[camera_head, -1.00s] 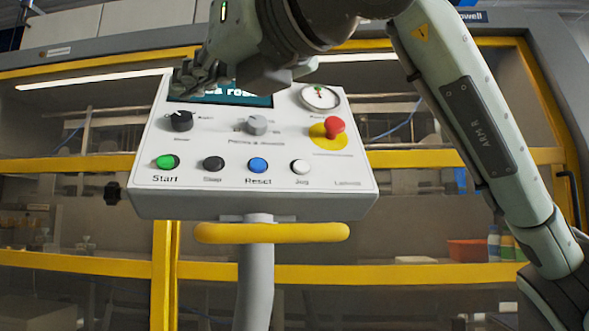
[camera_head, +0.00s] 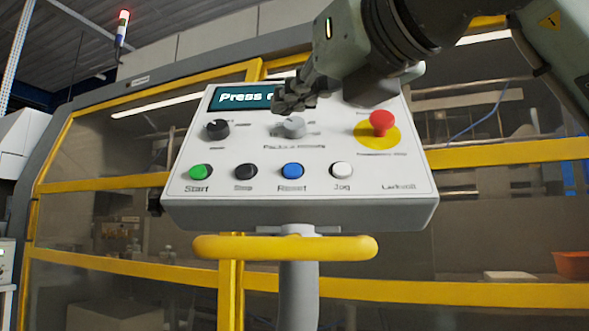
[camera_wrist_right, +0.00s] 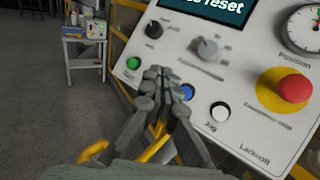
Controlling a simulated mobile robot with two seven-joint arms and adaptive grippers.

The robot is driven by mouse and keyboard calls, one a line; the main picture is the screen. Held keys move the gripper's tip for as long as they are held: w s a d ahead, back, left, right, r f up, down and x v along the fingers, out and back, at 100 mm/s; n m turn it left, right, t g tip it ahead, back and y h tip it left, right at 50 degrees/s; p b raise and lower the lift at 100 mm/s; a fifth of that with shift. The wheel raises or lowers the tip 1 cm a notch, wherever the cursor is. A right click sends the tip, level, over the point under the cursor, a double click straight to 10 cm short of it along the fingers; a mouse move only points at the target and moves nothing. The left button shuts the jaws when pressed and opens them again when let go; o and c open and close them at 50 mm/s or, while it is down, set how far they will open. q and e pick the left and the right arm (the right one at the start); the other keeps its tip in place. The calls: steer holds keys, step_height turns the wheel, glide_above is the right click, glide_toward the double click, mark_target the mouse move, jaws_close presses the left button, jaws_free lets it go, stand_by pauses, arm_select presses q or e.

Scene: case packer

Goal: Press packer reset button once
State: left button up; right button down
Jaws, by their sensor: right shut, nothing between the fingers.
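The blue Reset button (camera_head: 292,171) is in the lower row of the white control panel (camera_head: 215,155), between the black Stop button (camera_head: 245,171) and the white Jog button (camera_head: 342,170). My right gripper (camera_head: 290,97) is shut and empty in front of the panel's upper part, covering part of the screen (camera_head: 243,98). In the right wrist view the shut fingertips (camera_wrist_right: 163,78) appear just left of the blue button (camera_wrist_right: 186,91) and partly cover the row. I cannot tell the gap to the panel. My left gripper is not in view.
A red emergency stop (camera_head: 381,123) on a yellow base is at the panel's right. The green Start button (camera_head: 200,171) and two knobs share the panel. A yellow handle bar (camera_head: 285,247) crosses below it. Behind stands the yellow-framed packer enclosure (camera_head: 100,263).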

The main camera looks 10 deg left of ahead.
mark_target(292, 170)
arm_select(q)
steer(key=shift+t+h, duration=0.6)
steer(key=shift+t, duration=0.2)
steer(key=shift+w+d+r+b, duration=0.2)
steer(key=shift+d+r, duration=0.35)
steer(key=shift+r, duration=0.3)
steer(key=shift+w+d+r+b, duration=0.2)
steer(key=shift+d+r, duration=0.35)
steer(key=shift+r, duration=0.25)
arm_select(e)
steer(key=shift+w+a+f, duration=0.15)
steer(key=shift+w+f, duration=0.6)
steer(key=shift+w, duration=0.55)
steer(key=shift+w+a+f, duration=0.2)
steer(key=shift+w+f, duration=0.55)
steer(key=shift+w, duration=0.5)
steer(key=shift+w+a+f, duration=0.15)
steer(key=shift+w+f, duration=0.6)
steer(key=shift+w, duration=0.55)
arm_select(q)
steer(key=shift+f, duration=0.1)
arm_select(e)
steer(key=shift+w+f+b, duration=0.25)
steer(key=shift+w+b, duration=0.05)
steer(key=shift+b, duration=0.15)
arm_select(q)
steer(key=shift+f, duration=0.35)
